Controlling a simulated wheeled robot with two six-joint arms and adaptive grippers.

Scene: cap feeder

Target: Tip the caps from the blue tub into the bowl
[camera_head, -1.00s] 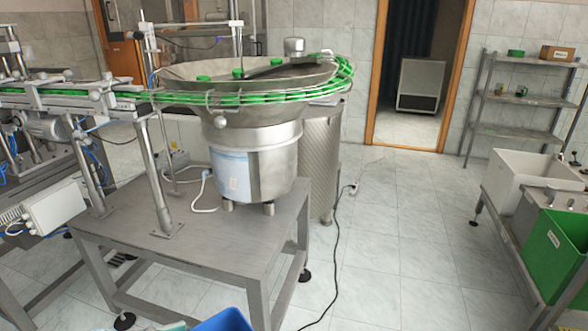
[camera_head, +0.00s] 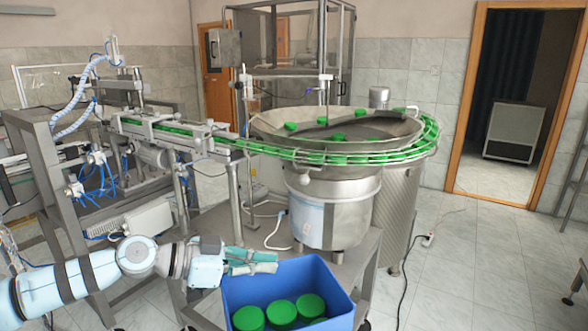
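The blue tub (camera_head: 341,285) is at the bottom centre, upright, with several green caps (camera_head: 282,311) inside; its lower part is cut off by the picture edge. My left gripper (camera_head: 272,262) is at the tub's left rear rim. Its fingers overlap the rim, and I cannot tell whether they are closed on it. The steel feeder bowl (camera_head: 275,124) stands behind and above the tub, with a few green caps lying in it and a row of caps in the track around its rim. My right gripper is not in view.
The bowl's steel drum (camera_head: 335,212) stands on a metal table (camera_head: 366,262). A conveyor (camera_head: 170,131) with green caps runs left from the bowl. A dark cable lies on the floor at right, where the tiles (camera_head: 480,270) are mostly clear.

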